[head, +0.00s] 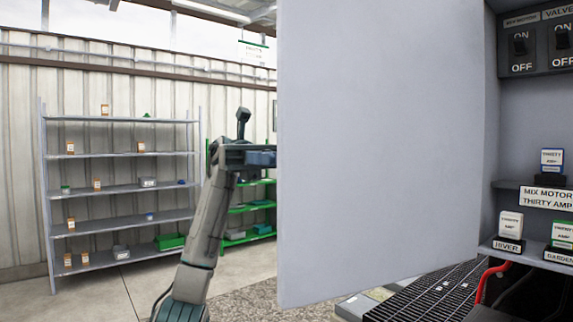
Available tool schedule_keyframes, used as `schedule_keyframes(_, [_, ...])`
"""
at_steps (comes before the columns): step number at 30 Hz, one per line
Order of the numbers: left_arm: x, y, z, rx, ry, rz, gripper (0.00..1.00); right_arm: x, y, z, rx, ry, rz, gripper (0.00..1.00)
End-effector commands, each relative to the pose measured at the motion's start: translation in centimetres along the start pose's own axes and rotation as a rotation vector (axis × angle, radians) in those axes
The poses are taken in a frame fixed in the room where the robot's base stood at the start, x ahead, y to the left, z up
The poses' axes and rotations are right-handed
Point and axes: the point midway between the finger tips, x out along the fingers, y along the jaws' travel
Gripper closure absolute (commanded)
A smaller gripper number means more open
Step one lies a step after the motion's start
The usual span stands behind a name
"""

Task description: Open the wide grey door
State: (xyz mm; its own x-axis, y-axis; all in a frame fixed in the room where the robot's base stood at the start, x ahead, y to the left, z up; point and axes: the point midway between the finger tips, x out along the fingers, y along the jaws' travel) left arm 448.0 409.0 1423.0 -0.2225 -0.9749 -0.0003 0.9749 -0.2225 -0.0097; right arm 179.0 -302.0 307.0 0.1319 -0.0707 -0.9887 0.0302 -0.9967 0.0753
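The wide grey door (380,150) fills the middle of the head view. It stands swung out from the cabinet (512,110) on the right, so the cabinet's inside shows. My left arm rises at the left of the door, and its wrist end (250,154) is at the door's free left edge. The fingers of my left gripper are hidden behind the door, so I cannot tell whether they touch it or are open or shut. My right gripper is not in view.
Inside the cabinet are ON/OFF switches (521,45), labelled shelves with small blocks (510,225), and a red cable (490,281). A dark grating (430,295) lies below the door. A grey shelf rack (120,188) and a green rack (250,209) stand behind, with open floor before them.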

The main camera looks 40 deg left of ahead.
Motion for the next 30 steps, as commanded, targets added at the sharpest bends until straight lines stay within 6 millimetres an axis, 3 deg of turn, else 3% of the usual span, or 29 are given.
schedule_keyframes(3, [-2.3,0.0,0.0,0.001,-0.002,0.001,0.83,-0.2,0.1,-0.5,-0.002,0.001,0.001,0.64])
schedule_keyframes(10, [-4.7,0.0,0.0,0.000,0.000,0.000,0.83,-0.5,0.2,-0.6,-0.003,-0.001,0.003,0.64])
schedule_keyframes(30, [-5.0,0.1,-0.1,-0.004,-0.004,-0.001,0.83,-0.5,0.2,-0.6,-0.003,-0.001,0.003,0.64])
